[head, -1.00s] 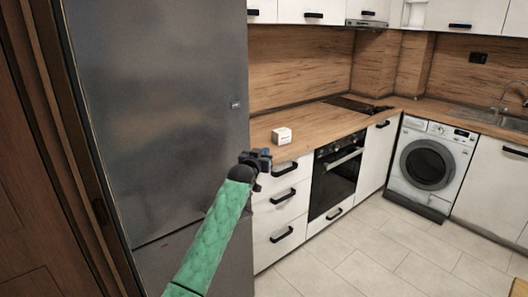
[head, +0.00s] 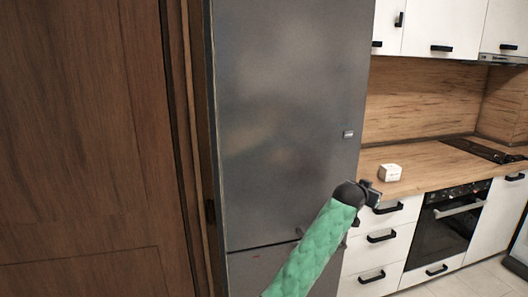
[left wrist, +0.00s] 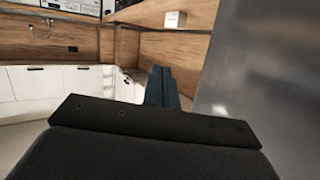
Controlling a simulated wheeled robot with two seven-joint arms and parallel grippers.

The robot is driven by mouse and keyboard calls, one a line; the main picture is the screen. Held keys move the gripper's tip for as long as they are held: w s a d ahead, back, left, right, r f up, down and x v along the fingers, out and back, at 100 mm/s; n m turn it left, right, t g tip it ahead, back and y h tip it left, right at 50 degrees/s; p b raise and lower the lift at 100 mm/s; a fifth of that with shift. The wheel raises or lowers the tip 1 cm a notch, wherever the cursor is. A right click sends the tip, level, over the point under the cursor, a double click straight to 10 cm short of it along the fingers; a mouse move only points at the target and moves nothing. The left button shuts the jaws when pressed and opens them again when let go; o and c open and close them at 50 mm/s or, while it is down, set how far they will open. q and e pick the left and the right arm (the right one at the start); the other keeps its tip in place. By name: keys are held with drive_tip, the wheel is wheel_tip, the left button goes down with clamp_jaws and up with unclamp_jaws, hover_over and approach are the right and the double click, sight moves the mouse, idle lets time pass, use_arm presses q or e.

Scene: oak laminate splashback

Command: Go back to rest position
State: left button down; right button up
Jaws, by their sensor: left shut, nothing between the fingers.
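My left gripper (head: 372,195) is at the end of the green-sleeved arm in the head view. It is in front of the drawer fronts, close to the right edge of the grey fridge (head: 285,120). In the left wrist view its fingers (left wrist: 161,88) are together with nothing between them. A small white box (head: 390,172) sits on the wooden counter (head: 420,160), beyond the gripper and apart from it. The box also shows in the left wrist view (left wrist: 175,19). My right gripper is not in view.
A dark wooden door (head: 85,150) fills the left side of the head view. A built-in oven (head: 445,225) is right of the drawers, with a black hob (head: 483,151) above on the counter. Some tiled floor (head: 445,285) is clear at the lower right.

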use_arm(q)
drive_tip(key=s+a+f+n+y, duration=0.2)
drive_tip(key=s+a+y, duration=0.1)
drive_tip(key=a, duration=1.3)
drive_tip(key=s+a+f+n+g+y, duration=0.1)
drive_tip(key=s+a+f+n+y, duration=0.1)
drive_tip(key=s+a+f, duration=0.7)
drive_tip(key=s+a+f+n+g+y, duration=0.2)
drive_tip(key=s+a+f, duration=0.3)
drive_tip(key=a+f, duration=0.7)
drive_tip(key=s+a+f+g, duration=0.2)
drive_tip(key=s+a+f, duration=0.2)
drive_tip(key=s+f, duration=0.6)
drive_tip(key=s+a+f+n+g+y, duration=0.1)
drive_tip(key=s+a+f+g, duration=0.1)
drive_tip(key=s+a+f, duration=0.3)
drive_tip(key=s+a+f+g, duration=0.2)
drive_tip(key=s+a+f, duration=0.3)
drive_tip(key=s+f, duration=0.9)
drive_tip(key=s, duration=1)
drive_tip(key=shift+s+a+f+y, duration=0.25)
drive_tip(key=shift+s+f+y, duration=0.1)
drive_tip(key=shift+y, duration=0.05)
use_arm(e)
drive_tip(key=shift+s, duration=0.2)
